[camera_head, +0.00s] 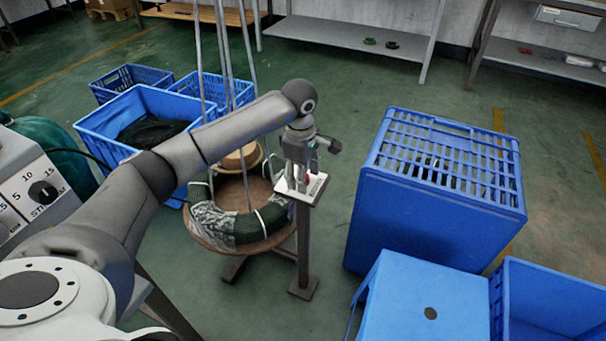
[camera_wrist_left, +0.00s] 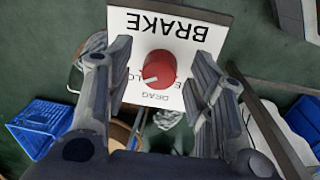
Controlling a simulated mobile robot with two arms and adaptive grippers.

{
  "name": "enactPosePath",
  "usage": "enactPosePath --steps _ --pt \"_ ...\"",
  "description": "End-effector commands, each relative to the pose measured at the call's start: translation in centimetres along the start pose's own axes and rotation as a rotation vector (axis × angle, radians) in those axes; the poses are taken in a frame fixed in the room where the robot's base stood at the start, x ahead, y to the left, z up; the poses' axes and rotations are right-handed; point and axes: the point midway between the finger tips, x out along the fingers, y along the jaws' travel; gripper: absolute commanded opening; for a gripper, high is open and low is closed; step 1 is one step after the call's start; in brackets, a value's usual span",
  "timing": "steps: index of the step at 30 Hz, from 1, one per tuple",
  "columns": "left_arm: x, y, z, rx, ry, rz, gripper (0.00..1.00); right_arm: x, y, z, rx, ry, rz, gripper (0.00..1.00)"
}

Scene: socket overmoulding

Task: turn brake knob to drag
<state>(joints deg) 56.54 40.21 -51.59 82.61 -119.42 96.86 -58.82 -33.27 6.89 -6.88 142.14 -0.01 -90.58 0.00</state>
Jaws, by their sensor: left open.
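The red brake knob (camera_wrist_left: 158,66) sits on a white plate (camera_wrist_left: 215,28) with "BRAKE" printed upside down in the left wrist view. A short white mark on the knob points to its lower left. The word "DRAG" is below the knob, with other lettering partly hidden. My left gripper (camera_wrist_left: 160,72) is open, one finger on each side of the knob, with gaps between. In the head view my left gripper (camera_head: 300,172) is over the white plate (camera_head: 310,190) on its post, and the knob is mostly hidden. My right gripper is not in view.
A round spool stand with wrapped dark green material (camera_head: 250,228) is beside the post. A large blue crate (camera_head: 430,225) stands to the right, with a blue stool (camera_head: 425,300) in front. Blue bins (camera_head: 110,118) are behind left. A machine panel (camera_head: 35,190) is at far left.

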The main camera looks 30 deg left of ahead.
Motion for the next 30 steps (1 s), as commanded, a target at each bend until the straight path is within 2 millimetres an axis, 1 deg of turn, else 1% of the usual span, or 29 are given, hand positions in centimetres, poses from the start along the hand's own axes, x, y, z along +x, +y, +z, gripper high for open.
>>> enactPosePath --steps 5,8,16,23,30 --pt "-0.01 0.01 0.01 0.000 0.000 0.000 0.50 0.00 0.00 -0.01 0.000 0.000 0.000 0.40" --pt "-0.02 0.01 0.00 0.000 0.000 0.000 0.38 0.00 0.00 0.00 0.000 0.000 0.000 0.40" --pt "-0.03 0.01 0.00 0.000 0.000 0.000 0.04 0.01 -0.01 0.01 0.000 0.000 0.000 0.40" --pt "-0.10 0.01 0.00 -0.016 0.001 0.000 0.03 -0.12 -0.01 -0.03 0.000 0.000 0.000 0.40" --pt "-0.19 0.01 0.02 -0.118 0.009 -0.001 0.03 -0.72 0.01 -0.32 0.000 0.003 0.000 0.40"
